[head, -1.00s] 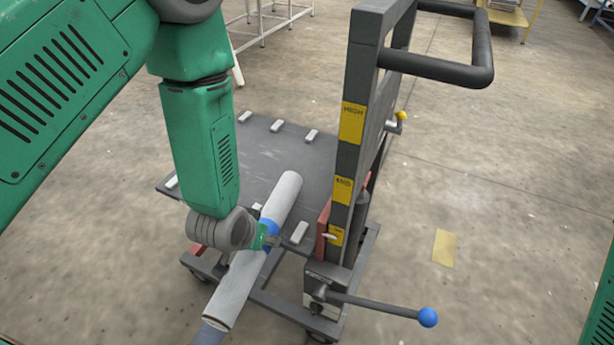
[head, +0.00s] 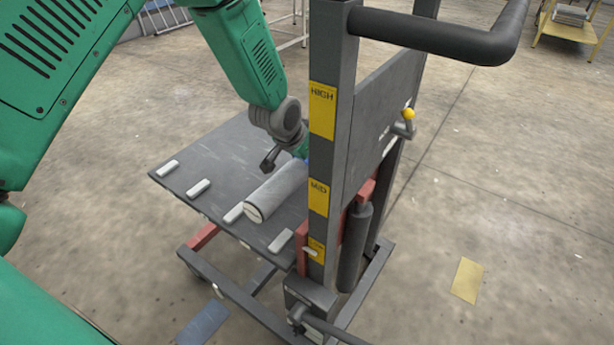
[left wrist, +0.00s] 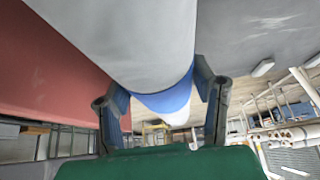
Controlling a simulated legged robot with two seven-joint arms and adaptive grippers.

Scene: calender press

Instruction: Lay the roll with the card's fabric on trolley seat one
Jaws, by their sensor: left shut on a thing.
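The roll (head: 272,192) is pale grey-white with a blue band. In the head view it lies along or just above the trolley platform (head: 205,165), its near end by the front row of white blocks; whether it touches is unclear. My left gripper (head: 283,160) is at the roll's far part, partly hidden by the trolley's post (head: 325,150). In the left wrist view the fingers (left wrist: 165,105) stand on both sides of the roll (left wrist: 130,40) at the blue band (left wrist: 168,100). The gripper is shut on it. My right gripper is not in view.
White blocks (head: 198,188) line the platform's front edge. The upright post carries yellow HIGH, MID and lower labels, with a dark handle (head: 440,35) on top. A yellow card (head: 467,279) and a blue one (head: 203,323) lie on the floor.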

